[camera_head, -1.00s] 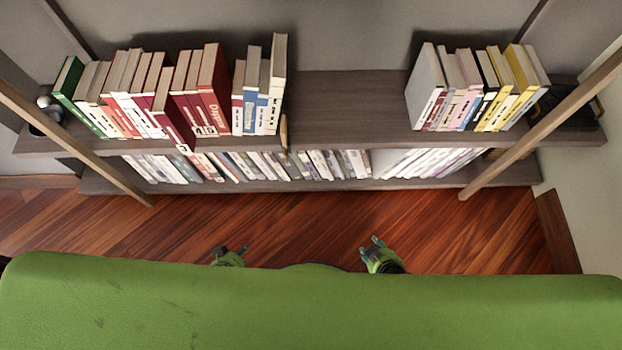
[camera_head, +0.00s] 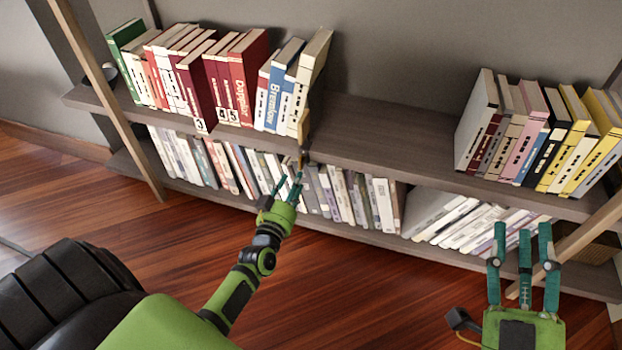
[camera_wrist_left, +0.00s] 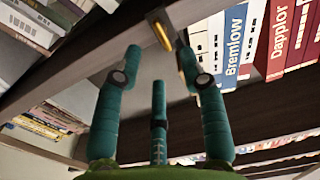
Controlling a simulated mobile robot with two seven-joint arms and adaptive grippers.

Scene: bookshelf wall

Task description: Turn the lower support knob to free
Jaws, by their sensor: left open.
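A small upright support (camera_head: 303,128) stands at the front edge of the upper shelf, beside the leaning books. In the left wrist view, a gold, elongated knob (camera_wrist_left: 162,36) sits on a dark bracket at the shelf's edge, just beyond the fingertips; its exact setting is hard to read. My left gripper (camera_head: 287,183) is open and empty, just below the support, in front of the lower book row. In the left wrist view, its fingers (camera_wrist_left: 158,75) stand apart without visible contact with the knob. My right gripper (camera_head: 524,238) is open and empty at the lower right.
Books (camera_head: 200,80) fill the upper shelf's left part, and another group (camera_head: 540,135) stands at its right. The shelf (camera_head: 390,140) between them is bare. Lower books (camera_head: 350,195) stand close behind my left gripper. A slanted wooden post (camera_head: 570,245) is near my right gripper.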

